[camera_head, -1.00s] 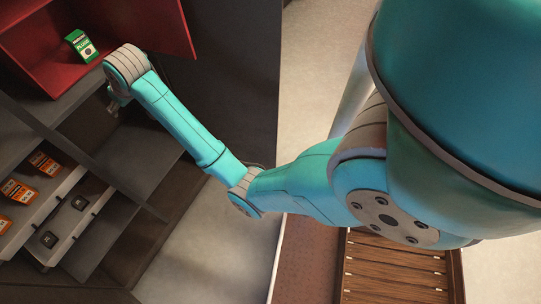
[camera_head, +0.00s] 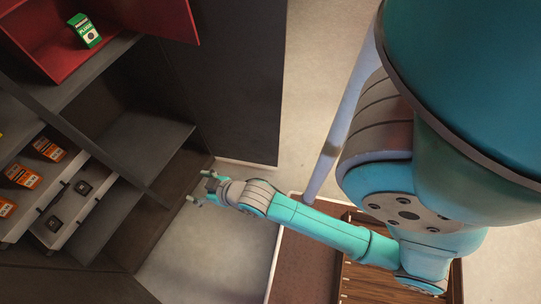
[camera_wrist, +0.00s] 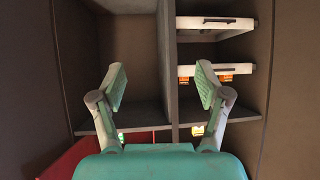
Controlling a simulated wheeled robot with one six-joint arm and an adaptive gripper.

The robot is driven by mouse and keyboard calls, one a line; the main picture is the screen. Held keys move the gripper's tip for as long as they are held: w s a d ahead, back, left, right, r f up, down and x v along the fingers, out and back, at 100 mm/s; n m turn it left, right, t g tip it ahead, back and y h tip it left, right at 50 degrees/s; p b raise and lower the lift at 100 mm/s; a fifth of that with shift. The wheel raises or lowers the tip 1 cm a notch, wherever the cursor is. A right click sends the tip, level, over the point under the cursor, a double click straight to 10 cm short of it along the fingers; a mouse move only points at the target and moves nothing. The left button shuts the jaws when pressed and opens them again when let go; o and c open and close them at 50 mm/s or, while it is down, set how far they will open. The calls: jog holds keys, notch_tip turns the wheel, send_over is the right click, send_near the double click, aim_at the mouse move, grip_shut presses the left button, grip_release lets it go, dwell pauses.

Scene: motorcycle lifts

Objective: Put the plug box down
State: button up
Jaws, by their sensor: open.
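The plug box (camera_head: 86,31) is a small green and white carton lettered "PLUGS". It stands on the floor of the red compartment (camera_head: 45,40) at the upper left of the head view. My gripper (camera_head: 197,197) is well away from it, to the lower right, in front of the shelving. In the wrist view my gripper (camera_wrist: 161,86) has its two fingers spread wide with nothing between them. A small green and white patch shows low behind the left finger there, mostly hidden, beside a red panel (camera_wrist: 85,158); I cannot tell surely that it is the plug box.
White trays (camera_head: 75,207) at the left hold orange boxes (camera_head: 48,149) and dark square items (camera_head: 83,188). An empty grey shelf (camera_head: 150,147) lies between them and the dark cabinet side (camera_head: 240,80). A slatted wooden platform (camera_head: 385,283) is at lower right. Pale floor is clear beyond the cabinet.

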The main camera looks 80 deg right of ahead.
jog(key=s+a+r+t, duration=0.1)
jog(key=s+a+r, duration=0.1)
jog(key=s+r, duration=0.2)
jog(key=s+a+r+n+t+y, duration=0.1)
jog(key=s+r, duration=0.4)
jog(key=s, duration=0.6)
jog(key=s+a+r+n+t, duration=0.1)
jog(key=s+a+r, duration=0.2)
jog(key=s, duration=0.5)
jog(key=shift+s+r+y, duration=0.15)
jog(key=shift+r+y, duration=0.25)
jog(key=shift+r, duration=0.25)
